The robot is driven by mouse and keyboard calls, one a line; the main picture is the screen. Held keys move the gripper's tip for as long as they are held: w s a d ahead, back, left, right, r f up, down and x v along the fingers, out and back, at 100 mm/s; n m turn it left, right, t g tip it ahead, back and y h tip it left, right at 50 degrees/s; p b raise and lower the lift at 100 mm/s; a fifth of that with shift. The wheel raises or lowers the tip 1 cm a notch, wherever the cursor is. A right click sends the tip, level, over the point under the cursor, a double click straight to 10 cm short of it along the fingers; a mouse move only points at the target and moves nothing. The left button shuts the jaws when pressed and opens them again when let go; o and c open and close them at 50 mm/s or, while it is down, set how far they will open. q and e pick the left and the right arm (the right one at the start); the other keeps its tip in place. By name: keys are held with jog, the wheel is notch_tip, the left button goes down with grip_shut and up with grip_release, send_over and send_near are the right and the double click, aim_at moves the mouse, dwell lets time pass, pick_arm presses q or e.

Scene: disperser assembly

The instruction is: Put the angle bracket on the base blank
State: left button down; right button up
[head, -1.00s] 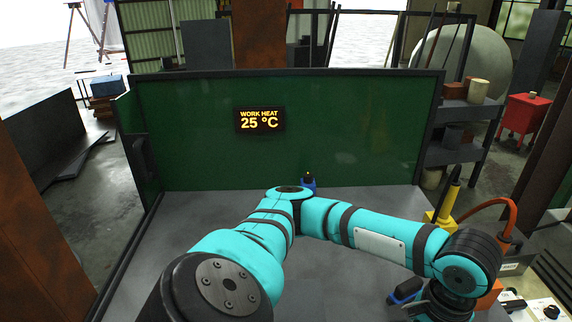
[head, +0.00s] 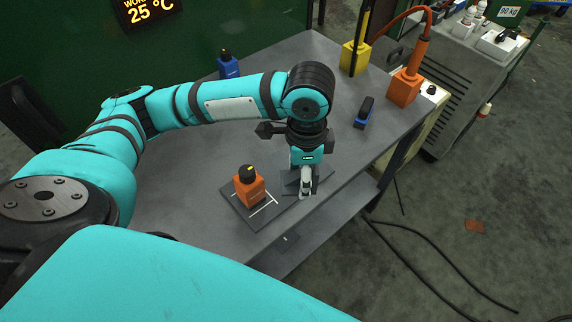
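The base blank (head: 238,214) is a flat dark plate with white marking lines, lying on the grey table near its front edge. An orange block with a black knob (head: 249,188) stands on it. My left gripper (head: 306,190) points down over the right end of the plate, low above the table. A dark grey angled piece (head: 291,181), which looks like the angle bracket, is at its fingers, partly hidden by them. I cannot tell whether the fingers grip this piece or whether it touches the plate. My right gripper is not in view.
A blue block (head: 229,68) stands at the back of the table. A blue and black tool (head: 364,112) lies to the right. A yellow holder (head: 355,58) and an orange holder with a torch (head: 404,90) stand at the far right. The right-hand tabletop has free room.

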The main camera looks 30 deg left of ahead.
pick_arm(q)
jog(key=d+m, duration=0.1)
jog(key=m, duration=0.1)
jog(key=w+f+m, duration=0.1)
jog(key=m, duration=0.1)
jog(key=shift+d, duration=0.35)
jog(key=m, duration=0.2)
jog(key=shift+w+d+f+m, duration=0.1)
jog(key=shift+d+f+m, duration=0.05)
jog(key=shift+d+m, duration=0.15)
jog(key=m, duration=0.4)
jog(key=m+p, duration=0.2)
jog(key=m, duration=1.6)
send_over(278, 180)
jog(key=w+d, duration=0.2)
jog(key=w, duration=0.3)
notch_tip(278, 180, down, 6)
jog(key=shift+a+r, duration=0.15)
jog(key=shift+r, duration=0.1)
jog(key=shift+w+f+p, duration=0.1)
jog(key=shift+f+p, duration=0.2)
jog(key=shift+f, duration=1.5)
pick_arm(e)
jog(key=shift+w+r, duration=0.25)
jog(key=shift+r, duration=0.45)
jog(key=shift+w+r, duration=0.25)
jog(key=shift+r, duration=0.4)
